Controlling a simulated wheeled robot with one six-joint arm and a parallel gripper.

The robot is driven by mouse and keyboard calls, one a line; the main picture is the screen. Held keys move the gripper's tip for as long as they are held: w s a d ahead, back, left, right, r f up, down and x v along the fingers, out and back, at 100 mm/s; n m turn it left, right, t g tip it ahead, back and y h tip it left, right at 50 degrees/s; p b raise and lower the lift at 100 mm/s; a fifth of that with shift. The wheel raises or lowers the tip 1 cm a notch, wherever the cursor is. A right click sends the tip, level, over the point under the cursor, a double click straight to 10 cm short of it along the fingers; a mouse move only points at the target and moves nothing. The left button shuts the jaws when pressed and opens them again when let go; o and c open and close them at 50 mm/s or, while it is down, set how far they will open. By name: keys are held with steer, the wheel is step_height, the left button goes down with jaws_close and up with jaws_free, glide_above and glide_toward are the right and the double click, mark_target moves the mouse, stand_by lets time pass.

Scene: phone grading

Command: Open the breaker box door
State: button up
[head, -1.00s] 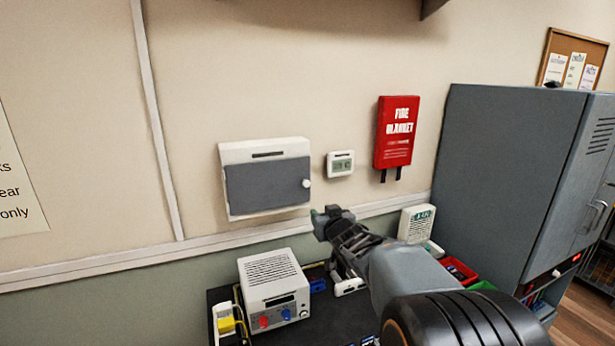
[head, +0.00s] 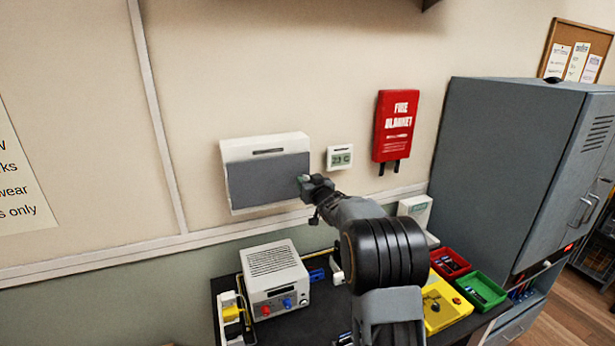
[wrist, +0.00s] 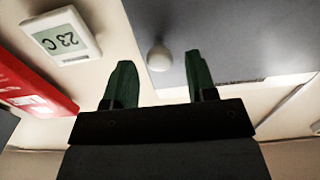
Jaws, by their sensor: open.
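The breaker box (head: 265,140) is a white case on the wall with a grey door (head: 268,180), which looks shut. In the wrist view the grey door (wrist: 240,40) fills the upper right. My gripper (head: 304,182) is at the door's right edge. In the wrist view my gripper (wrist: 160,75) has its two green fingers apart with nothing between them. I cannot tell whether a finger touches the door.
A thermostat (head: 340,157) and a red fire blanket case (head: 395,125) hang to the right of the box. Below, a white power supply (head: 272,275) and coloured trays (head: 450,262) stand on the bench. A grey cabinet (head: 500,170) stands at right.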

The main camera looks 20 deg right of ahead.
steer(key=shift+w, duration=0.85)
jaws_close()
